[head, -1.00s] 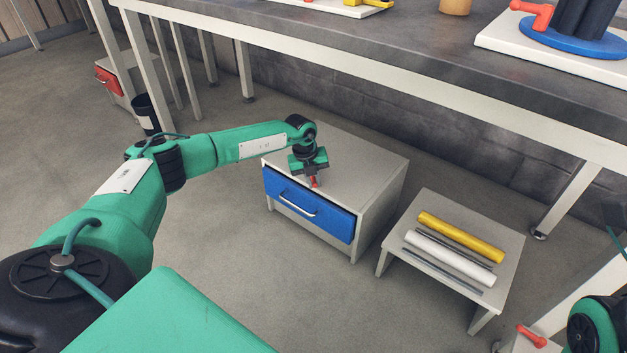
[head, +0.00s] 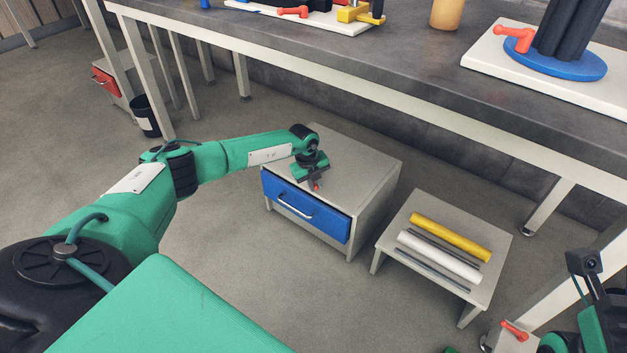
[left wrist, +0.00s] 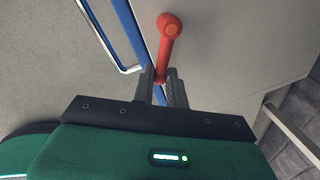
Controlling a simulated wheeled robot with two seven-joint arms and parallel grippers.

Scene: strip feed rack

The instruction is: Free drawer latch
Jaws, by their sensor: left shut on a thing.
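The cabinet with the blue drawer (head: 322,220) stands on the floor below the bench. The drawer looks closed, with a metal handle (head: 295,206) on its front. The red latch (head: 316,187) sits at the top front edge above the drawer, mostly hidden by my left gripper. In the left wrist view the latch (left wrist: 168,38) is a red lever with a round knob, beside the blue drawer edge (left wrist: 128,28). My left gripper (left wrist: 162,85) is shut on the lever's near end. Part of my right arm shows at the lower right; its fingertips are not clear.
A low stand (head: 408,220) right of the cabinet holds yellow, white and grey strips or rolls. The bench (head: 300,50) overhangs behind. Another red lever (head: 515,331) is at the lower right. A dark bin (head: 146,118) stands at the left. Floor before the drawer is clear.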

